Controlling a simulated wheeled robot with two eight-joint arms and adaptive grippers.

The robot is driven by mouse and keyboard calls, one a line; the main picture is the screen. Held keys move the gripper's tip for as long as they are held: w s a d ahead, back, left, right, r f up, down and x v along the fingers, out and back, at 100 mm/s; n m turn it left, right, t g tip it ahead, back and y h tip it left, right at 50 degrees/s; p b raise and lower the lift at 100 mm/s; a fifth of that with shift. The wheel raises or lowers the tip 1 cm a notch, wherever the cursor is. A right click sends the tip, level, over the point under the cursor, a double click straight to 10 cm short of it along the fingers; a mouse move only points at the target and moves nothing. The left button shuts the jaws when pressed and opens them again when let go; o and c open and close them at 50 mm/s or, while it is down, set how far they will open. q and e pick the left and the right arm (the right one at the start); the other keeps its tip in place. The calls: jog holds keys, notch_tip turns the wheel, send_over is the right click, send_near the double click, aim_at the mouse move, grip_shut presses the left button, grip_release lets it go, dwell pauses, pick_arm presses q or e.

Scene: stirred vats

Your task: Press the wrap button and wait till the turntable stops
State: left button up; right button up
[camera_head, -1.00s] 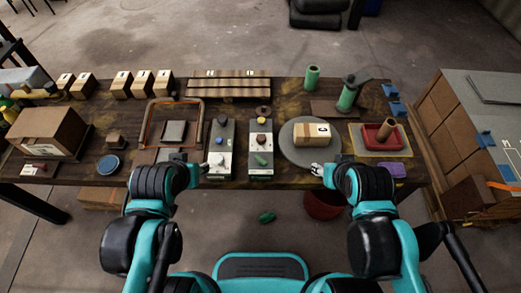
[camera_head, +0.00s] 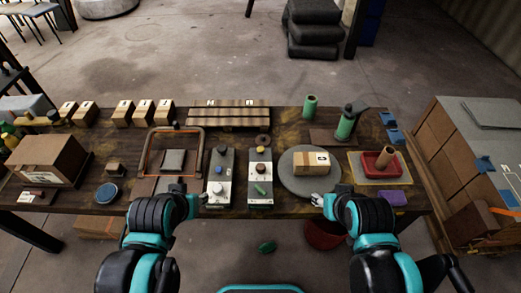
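A cardboard box (camera_head: 309,163) with a dark mark on its right side lies on the round grey turntable (camera_head: 300,187), right of the table's middle. Left of it stand two control panels. The left panel (camera_head: 214,203) has a black knob, a blue button (camera_head: 219,170) and a pale round part. The right panel (camera_head: 260,207) has a yellow button, a dark red button (camera_head: 261,168) and a green lever. I cannot read which button is for wrapping. My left gripper (camera_head: 203,198) is beside the left panel's near end. My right gripper (camera_head: 319,201) is at the turntable's front edge. Both are too small to judge.
A green roll (camera_head: 310,107) and a green-wrapped post (camera_head: 345,125) stand behind the turntable. A red tray (camera_head: 381,163) with a brown cylinder is to the right. A copper-coloured frame (camera_head: 148,154) stands left of the panels. Several small boxes line the back left.

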pick_arm(q)
grip_shut()
dwell(1.2)
